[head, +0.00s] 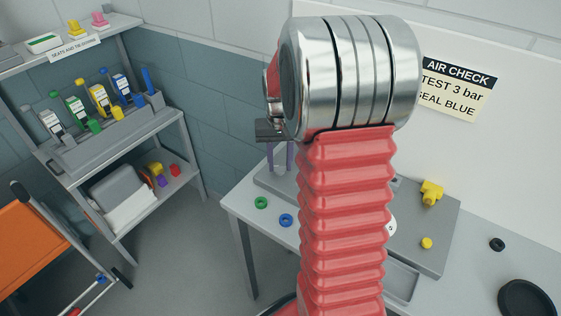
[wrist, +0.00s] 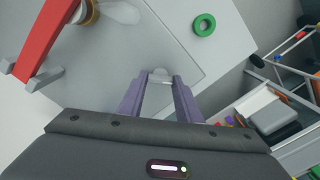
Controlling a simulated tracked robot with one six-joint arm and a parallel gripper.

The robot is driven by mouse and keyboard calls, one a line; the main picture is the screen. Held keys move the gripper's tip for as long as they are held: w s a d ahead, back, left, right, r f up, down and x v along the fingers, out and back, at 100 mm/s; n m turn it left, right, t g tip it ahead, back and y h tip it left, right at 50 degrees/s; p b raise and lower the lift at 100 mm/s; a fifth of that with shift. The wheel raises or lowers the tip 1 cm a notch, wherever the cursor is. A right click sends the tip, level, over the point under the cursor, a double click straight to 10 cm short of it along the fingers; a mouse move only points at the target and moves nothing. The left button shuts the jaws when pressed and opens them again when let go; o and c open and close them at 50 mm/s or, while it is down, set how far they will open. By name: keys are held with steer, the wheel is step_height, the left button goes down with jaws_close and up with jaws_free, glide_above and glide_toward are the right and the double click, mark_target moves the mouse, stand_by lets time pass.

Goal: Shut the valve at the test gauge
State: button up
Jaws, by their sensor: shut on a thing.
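My gripper (wrist: 160,78) shows in the wrist view with its two purple fingers shut on a small pale grey piece (wrist: 160,74). I cannot tell what that piece belongs to. In the head view my gripper (head: 279,160) is partly behind my arm, above the bench's left part. A red bar (wrist: 50,38), perhaps a lever, lies at the upper left of the wrist view, apart from the fingers, beside a brass-coloured fitting (wrist: 88,12). A white round face (head: 392,227), perhaps the gauge, barely shows beside my arm.
A green ring (head: 261,202) and a blue ring (head: 286,220) lie on the bench (head: 240,205). A yellow fitting (head: 431,192) and yellow cap (head: 427,243) are on a grey plate (head: 445,225). A shelf rack (head: 190,150) stands left; an orange panel (head: 35,250) is lower left.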

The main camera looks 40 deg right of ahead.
steer(key=m, duration=0.3)
steer(key=shift+w+r+m, duration=0.1)
steer(key=shift+m, duration=2.3)
steer(key=o, duration=1)
steer(key=shift+o, duration=0.2)
step_height(320, 180, up, 14)
steer(key=shift+f, duration=0.2)
